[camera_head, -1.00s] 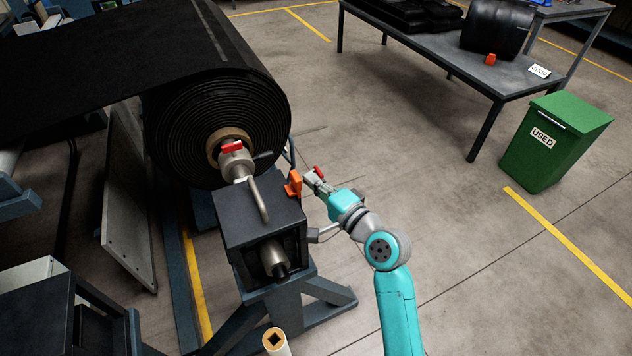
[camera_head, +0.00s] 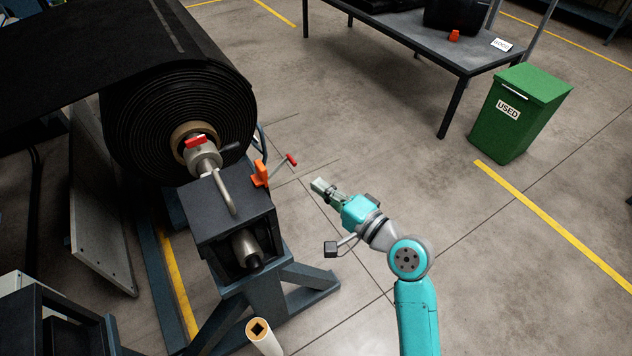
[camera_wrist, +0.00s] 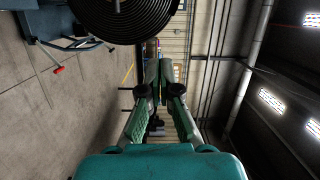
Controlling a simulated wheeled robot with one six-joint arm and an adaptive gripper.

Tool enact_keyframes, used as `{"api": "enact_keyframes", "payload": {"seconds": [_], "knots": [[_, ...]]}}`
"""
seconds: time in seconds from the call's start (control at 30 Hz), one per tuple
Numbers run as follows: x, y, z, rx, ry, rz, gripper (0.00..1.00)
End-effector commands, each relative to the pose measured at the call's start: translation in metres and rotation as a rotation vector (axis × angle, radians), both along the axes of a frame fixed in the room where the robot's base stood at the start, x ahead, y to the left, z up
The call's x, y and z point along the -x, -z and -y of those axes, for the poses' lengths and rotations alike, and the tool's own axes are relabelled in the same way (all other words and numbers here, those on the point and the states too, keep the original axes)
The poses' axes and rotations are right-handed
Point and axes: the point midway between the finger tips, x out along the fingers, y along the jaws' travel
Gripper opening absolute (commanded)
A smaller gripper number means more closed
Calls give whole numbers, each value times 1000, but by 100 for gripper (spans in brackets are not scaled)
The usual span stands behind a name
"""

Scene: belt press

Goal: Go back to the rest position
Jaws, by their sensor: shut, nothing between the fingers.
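My gripper (camera_head: 322,188) is at the end of my teal arm, right of the roll stand, over open floor. It is shut and empty, apart from everything around it. In the wrist view my gripper (camera_wrist: 158,75) shows its fingers together.
A large black belt roll (camera_head: 180,120) sits on the stand at left. A green bin marked USED (camera_head: 515,115) stands at right, and a grey table (camera_head: 430,55) is at the back. A pale tube (camera_head: 262,338) is at the bottom.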

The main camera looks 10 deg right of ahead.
Motion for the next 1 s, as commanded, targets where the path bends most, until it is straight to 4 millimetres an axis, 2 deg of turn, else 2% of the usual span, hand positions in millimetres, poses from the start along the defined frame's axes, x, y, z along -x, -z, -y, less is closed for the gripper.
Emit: {"api": "enact_keyframes", "payload": {"seconds": [0.47,0.57,0.67,0.77,1.0], "knots": [[0,0,0,1,1,0,0],[4,7,1,12,14,-4,0],[16,25,5,49,53,-12,0],[37,51,11,116,111,-21,0],[104,107,30,341,249,-31,0]]}}
